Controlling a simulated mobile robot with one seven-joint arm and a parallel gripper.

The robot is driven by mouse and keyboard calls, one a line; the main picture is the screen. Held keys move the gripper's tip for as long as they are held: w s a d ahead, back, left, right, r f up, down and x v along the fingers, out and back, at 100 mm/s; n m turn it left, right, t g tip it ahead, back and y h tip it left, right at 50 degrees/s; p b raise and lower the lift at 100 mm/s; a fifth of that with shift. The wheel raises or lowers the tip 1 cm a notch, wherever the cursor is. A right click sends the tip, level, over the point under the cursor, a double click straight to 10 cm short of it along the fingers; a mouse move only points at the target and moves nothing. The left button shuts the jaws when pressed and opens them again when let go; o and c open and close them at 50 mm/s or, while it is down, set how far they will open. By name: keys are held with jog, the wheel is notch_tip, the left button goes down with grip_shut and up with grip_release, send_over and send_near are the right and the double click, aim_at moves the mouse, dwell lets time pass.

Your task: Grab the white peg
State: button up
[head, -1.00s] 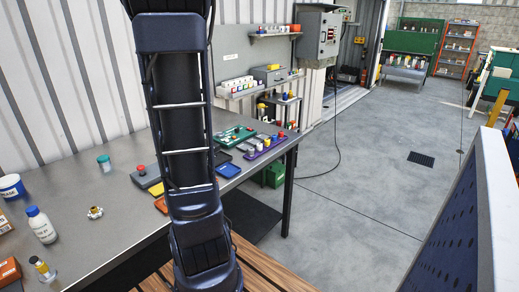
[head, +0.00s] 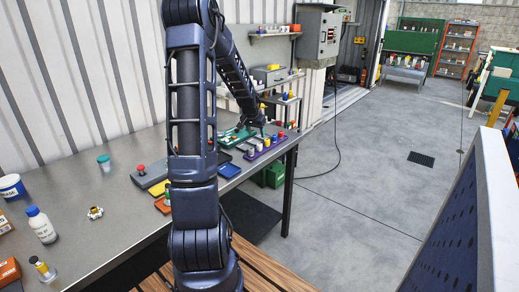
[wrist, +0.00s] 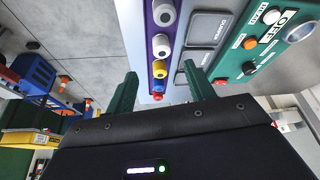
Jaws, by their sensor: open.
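A purple rack (wrist: 179,42) holds a row of round-topped pegs. In the wrist view two pale pegs stand at its far end, the farthest peg (wrist: 164,14) and its neighbour (wrist: 161,42). Both look white or light grey. A yellow peg (wrist: 159,69), a blue peg and a red peg follow nearer to me. My gripper (wrist: 160,72) is open and empty, its two green fingers spread to either side of the row's near end. In the head view my gripper (head: 261,129) is above the bench near the purple rack (head: 263,153).
A green panel (wrist: 250,66) with buttons and grey square pads (wrist: 206,27) lie beside the rack. A blue tray (head: 229,170) is near the bench's front edge. A bottle (head: 41,226) and small items stand at left.

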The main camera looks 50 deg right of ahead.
aim_at(259, 144)
jog(key=x, duration=0.5)
jog(key=shift+d+x, duration=0.15)
jog(key=shift+x, duration=1.3)
jog(key=shift+d+x, duration=0.15)
jog(key=shift+x, duration=1.25)
jog(key=shift+w+r, duration=0.15)
jog(key=shift+w, duration=0.05)
jog(key=shift+c, duration=0.2)
jog(key=c, duration=1)
